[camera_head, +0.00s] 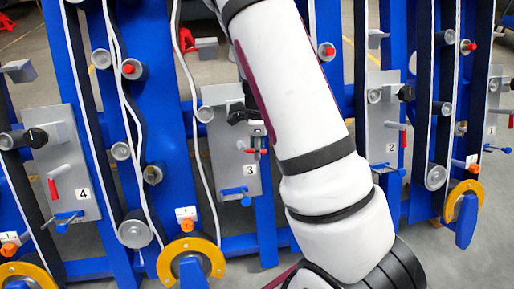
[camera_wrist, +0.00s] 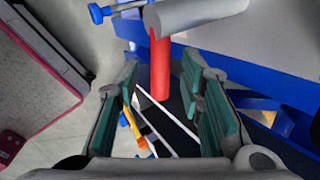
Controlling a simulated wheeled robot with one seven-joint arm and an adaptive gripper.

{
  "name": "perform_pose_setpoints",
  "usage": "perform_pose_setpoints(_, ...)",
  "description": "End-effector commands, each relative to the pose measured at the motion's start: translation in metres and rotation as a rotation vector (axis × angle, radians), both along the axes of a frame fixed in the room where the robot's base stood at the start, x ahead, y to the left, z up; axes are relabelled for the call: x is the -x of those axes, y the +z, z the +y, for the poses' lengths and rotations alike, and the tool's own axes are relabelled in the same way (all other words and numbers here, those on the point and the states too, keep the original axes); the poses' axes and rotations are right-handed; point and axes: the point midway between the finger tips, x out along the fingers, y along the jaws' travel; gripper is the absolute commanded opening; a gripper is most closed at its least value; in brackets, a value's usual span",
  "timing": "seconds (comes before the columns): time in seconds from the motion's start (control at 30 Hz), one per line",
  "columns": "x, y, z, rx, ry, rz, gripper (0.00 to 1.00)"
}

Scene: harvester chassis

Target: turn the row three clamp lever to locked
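The row three panel (camera_head: 234,178) is a grey plate marked 3, partly hidden behind my white arm in the head view. A small part of its red clamp lever (camera_head: 246,150) shows beside the arm. In the wrist view the red lever (camera_wrist: 160,68) hangs from a grey cylindrical pivot (camera_wrist: 198,14). My gripper (camera_wrist: 163,78) is open, with one teal-padded finger on each side of the red lever. Gaps show between the lever and both pads. Whether the lever is locked cannot be told.
Panels for row four (camera_head: 62,165) and row two (camera_head: 383,130) flank it, each with a red lever. Blue uprights, white hoses and rollers stand close around. A blue-ended T-handle (camera_head: 238,192) juts below the row three lever. Yellow rings (camera_head: 190,243) sit low in front.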

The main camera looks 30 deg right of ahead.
Motion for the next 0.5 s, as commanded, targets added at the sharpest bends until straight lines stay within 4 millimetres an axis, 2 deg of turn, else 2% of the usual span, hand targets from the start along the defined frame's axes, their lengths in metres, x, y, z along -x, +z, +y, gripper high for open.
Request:
perform_pose_setpoints(0.03, 0.0, 0.0001, 0.0, 0.0, 0.0, 0.0, 0.35)
perform_pose_setpoints(0.2, 0.0, 0.0002, 0.0001, 0.0, 0.0, 0.0, 0.0)
perform_pose_setpoints(0.5, 0.0002, -0.0002, 0.0, -0.005, -0.004, -0.002, 0.0)
